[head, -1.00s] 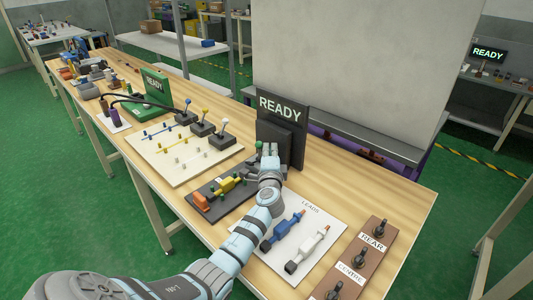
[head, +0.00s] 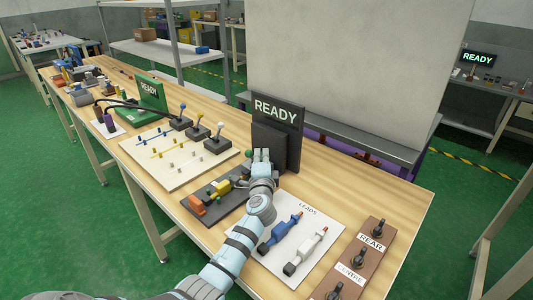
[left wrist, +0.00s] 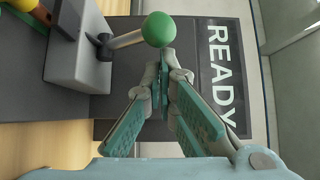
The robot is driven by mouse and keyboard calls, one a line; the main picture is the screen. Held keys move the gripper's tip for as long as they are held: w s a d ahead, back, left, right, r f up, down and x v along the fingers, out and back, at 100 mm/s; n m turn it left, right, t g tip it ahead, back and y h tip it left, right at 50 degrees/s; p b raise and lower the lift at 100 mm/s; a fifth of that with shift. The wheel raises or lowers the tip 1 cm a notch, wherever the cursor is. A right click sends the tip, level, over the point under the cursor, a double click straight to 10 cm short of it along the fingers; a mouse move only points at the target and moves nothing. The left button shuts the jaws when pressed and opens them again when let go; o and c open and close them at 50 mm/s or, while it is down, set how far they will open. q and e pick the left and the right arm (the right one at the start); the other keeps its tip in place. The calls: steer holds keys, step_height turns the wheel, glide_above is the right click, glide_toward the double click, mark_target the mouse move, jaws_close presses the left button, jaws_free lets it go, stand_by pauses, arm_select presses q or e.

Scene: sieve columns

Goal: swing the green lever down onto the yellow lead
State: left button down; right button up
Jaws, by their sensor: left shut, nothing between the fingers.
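The green lever has a round green knob (left wrist: 158,29) on a pale shaft (left wrist: 124,40), which leans out of a grey block (left wrist: 78,55) in the left wrist view. The yellow lead (head: 221,187) lies on a dark base (head: 233,203) in the head view; a corner of yellow also shows at the upper left of the left wrist view. My left gripper (head: 262,154) is shut and empty in front of the READY panel. In the left wrist view its fingertips (left wrist: 165,58) are just below the knob; I cannot tell whether they touch it. My right gripper is not in view.
The dark READY panel (head: 276,112) stands close behind my gripper. A white LEADS mat (head: 309,221) with blue (head: 280,236) and white (head: 305,251) leads lies to the right. A cream board (head: 165,168) with several joysticks is on the left. Bare table lies right of the panel.

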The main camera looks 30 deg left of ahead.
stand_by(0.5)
arm_select(q)
steer(key=v, duration=1.2)
steer(key=shift+s, duration=0.15)
steer(key=shift+a+f, duration=0.15)
